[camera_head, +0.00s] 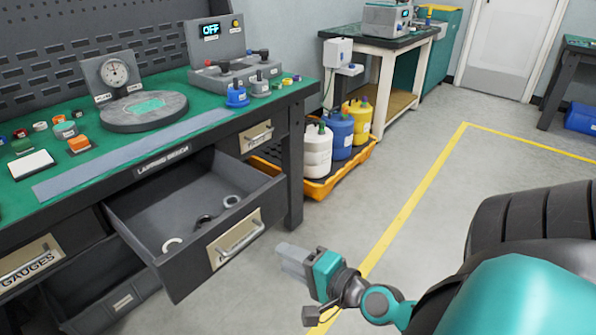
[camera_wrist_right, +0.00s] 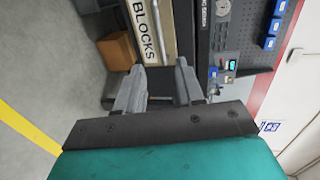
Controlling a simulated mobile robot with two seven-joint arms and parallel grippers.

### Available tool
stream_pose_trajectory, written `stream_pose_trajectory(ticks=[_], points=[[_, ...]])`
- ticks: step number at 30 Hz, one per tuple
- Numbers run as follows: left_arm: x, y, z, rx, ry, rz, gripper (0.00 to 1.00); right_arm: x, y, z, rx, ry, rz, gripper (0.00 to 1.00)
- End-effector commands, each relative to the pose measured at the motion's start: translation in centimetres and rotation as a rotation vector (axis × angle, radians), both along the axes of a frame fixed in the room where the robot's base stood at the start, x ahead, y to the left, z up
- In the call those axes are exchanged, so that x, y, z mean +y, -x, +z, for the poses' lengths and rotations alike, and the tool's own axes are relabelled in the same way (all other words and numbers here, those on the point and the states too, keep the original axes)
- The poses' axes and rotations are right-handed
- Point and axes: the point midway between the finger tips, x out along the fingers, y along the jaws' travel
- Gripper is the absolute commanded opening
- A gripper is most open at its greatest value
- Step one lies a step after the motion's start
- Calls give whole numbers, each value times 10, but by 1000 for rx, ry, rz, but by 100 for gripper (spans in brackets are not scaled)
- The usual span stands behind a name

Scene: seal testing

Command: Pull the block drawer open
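A grey drawer (camera_head: 160,215) under the lapping bench stands pulled out, with a few rings inside. Its front has a pale plate and a bar handle (camera_head: 238,240); the plate's lettering is too small to read in the head view. In the right wrist view a pale plate reading BLOCKS (camera_wrist_right: 147,35) and a metal bar handle (camera_wrist_right: 160,32) lie beyond the fingers. My right gripper (camera_head: 290,256) is to the right of the drawer front, apart from the handle. Its fingers (camera_wrist_right: 160,85) are spread with nothing between them. My left gripper is out of view.
The green bench top (camera_head: 100,165) carries a dial gauge, a round plate and small parts. A gauges drawer (camera_head: 30,265) is at the left. An orange tray (camera_head: 318,190) with several jugs stands beyond the bench. The floor (camera_head: 440,225) beside the yellow line is clear.

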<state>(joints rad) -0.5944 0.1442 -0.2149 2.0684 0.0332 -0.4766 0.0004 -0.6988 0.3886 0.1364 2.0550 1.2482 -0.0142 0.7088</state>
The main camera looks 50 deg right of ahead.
Motion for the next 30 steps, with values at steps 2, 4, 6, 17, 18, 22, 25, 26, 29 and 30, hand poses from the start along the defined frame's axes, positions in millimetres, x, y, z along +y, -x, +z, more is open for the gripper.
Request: stream_pose_trajectory(ticks=[2,4,6,17,18,22,25,26,29,30], points=[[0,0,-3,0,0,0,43,-1,8,0,2,2,2,37],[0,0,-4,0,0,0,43,-1,12,2,1,1,1,37],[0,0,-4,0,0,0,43,-1,15,3,1,0,1,37],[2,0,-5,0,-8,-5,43,-1,16,4,-1,-1,1,37],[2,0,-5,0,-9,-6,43,-1,16,4,-1,-1,1,37],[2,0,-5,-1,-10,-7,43,-1,16,4,0,-1,1,37],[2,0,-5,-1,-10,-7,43,-1,16,4,0,-1,1,37],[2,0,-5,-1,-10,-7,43,-1,16,4,0,1,1,37],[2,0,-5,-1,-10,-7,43,7,17,0,5,41,26,37],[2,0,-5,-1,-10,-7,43,13,17,-2,9,80,48,37]])
